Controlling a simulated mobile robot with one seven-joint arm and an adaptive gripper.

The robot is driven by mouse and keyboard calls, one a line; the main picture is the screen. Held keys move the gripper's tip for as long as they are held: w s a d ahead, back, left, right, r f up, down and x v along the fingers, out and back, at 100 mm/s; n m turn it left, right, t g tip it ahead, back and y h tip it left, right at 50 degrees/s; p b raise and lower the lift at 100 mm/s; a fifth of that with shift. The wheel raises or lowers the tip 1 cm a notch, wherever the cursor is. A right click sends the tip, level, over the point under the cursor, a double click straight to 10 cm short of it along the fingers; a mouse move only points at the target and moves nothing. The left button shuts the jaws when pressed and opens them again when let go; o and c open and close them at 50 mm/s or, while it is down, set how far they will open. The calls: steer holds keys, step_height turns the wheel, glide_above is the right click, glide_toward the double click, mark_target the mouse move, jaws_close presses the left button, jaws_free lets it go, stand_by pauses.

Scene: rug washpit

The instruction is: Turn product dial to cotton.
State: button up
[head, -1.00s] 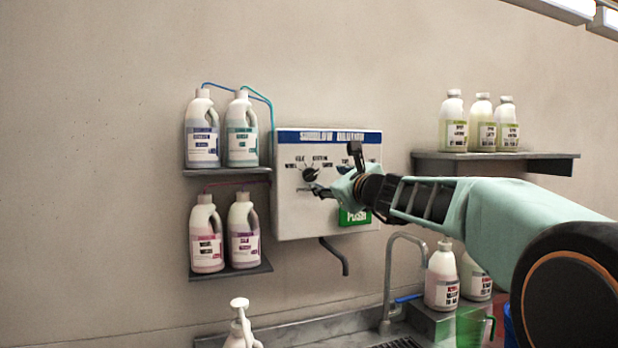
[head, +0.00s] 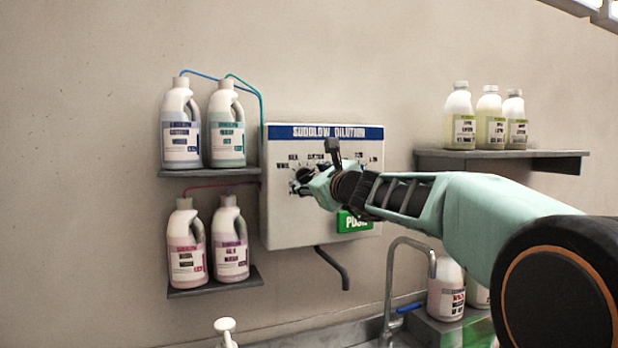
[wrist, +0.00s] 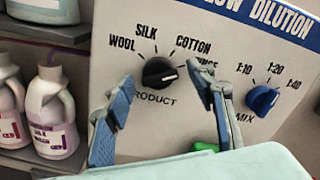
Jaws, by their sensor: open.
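The black product dial (wrist: 158,72) sits on the dilution panel, with wool, silk and cotton labels around it and a fourth label partly hidden by a finger. Its white mark points right, towards that fourth label and below cotton. My gripper (wrist: 161,76) is open, with one finger on each side of the dial in the wrist view. I cannot tell whether the fingers touch it. In the head view my gripper (head: 310,184) covers most of the dial. The white dilution panel (head: 290,225) hangs on the wall.
A blue mix dial (wrist: 262,99) is to the right of the product dial. A green push button (head: 354,222) is below my arm. Bottles stand on shelves (head: 215,287) left of the panel and on a shelf (head: 500,154) to the right. A tap (head: 392,275) rises below.

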steer(key=shift+s, duration=0.15)
steer(key=shift+c, duration=1.1)
steer(key=c, duration=0.9)
steer(key=shift+c, duration=0.2)
steer(key=shift+n+b, duration=0.3)
steer(key=shift+b, duration=0.1)
steer(key=n+b, duration=0.2)
steer(key=n, duration=0.1)
steer(key=shift+f+n, duration=0.1)
steer(key=shift+n, duration=0.2)
steer(key=shift+n+b, duration=1.2)
steer(key=shift+n, duration=0.6)
